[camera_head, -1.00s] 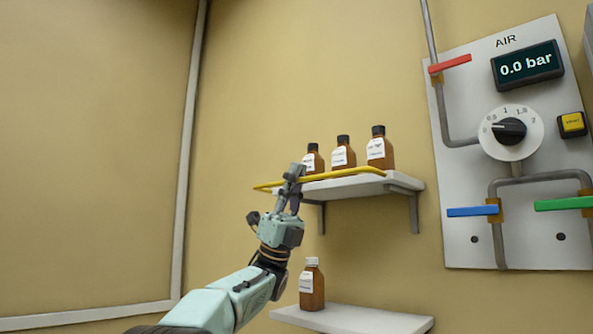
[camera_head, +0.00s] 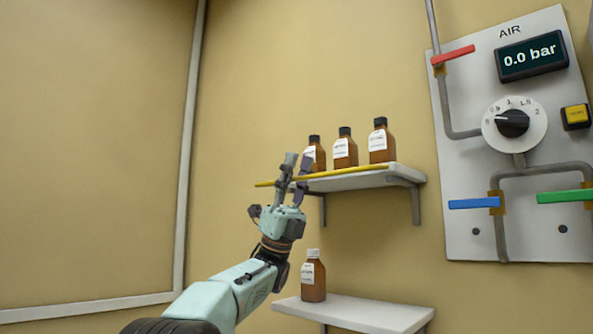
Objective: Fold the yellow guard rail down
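The yellow guard rail (camera_head: 345,173) runs along the front edge of the upper wall shelf (camera_head: 400,175), roughly level with the shelf top. Its left end sticks out past my gripper. My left gripper (camera_head: 297,167) is at the left part of the rail, with its two fingers pointing up and spread apart. The fingers overlap the rail in the picture; whether they touch it I cannot tell. My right gripper is not in view.
Three brown bottles with black caps (camera_head: 345,152) stand on the upper shelf behind the rail. A white-capped brown bottle (camera_head: 313,280) stands on the lower shelf (camera_head: 370,312), close to my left arm. An air panel (camera_head: 470,235) with valves is at right.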

